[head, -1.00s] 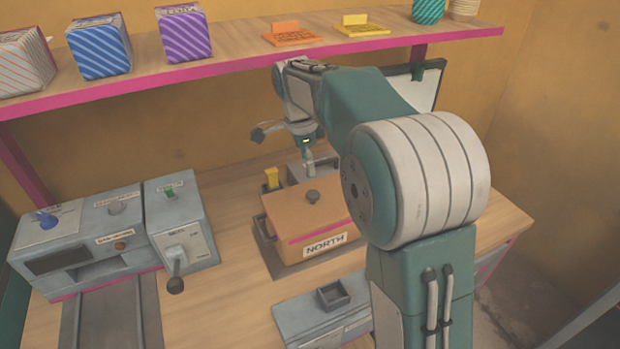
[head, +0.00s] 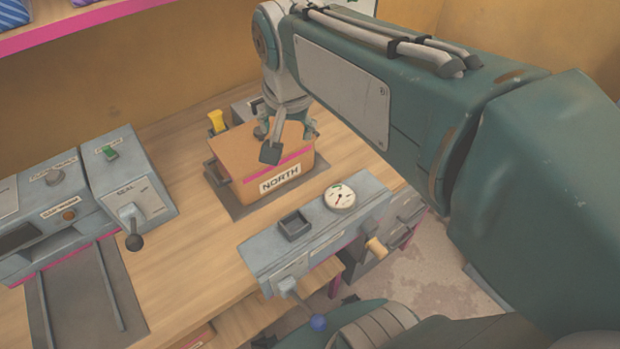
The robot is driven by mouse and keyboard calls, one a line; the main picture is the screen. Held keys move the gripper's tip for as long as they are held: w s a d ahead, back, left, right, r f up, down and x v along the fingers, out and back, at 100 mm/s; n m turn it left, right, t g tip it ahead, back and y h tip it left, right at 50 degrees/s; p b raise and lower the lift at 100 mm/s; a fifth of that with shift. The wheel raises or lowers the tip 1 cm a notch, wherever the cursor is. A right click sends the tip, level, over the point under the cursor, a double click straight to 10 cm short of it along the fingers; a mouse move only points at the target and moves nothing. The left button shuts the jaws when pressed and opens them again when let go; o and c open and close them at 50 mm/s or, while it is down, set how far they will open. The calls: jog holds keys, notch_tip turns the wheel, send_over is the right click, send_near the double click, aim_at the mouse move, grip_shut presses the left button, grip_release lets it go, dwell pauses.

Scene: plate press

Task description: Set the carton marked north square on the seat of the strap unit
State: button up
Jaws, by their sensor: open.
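The orange-brown carton (head: 259,166) with a pink stripe and a NORTH label stands upright on a dark grey plate (head: 233,206) in the middle of the table. A yellow handle (head: 217,121) and part of a grey unit (head: 243,107) show just behind it. My gripper (head: 290,142) is at the carton's top, with its fingers open and spread over it. The carton's top knob is hidden behind the gripper. Whether a finger touches the carton I cannot tell.
A grey seal unit with a black-knobbed lever (head: 134,242) stands at left, beside a dark railed track (head: 85,300). A grey unit with a dial gauge (head: 340,196) stands at the front. A pink-edged shelf (head: 75,30) runs above. Bare table (head: 180,250) lies between.

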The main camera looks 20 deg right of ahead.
jog(key=s+f+n+t, duration=0.2)
jog(key=s+f+n, duration=0.2)
jog(key=s, duration=0.6)
jog(key=shift+f+n, duration=0.2)
jog(key=shift+n, duration=1.1)
dwell(0.4)
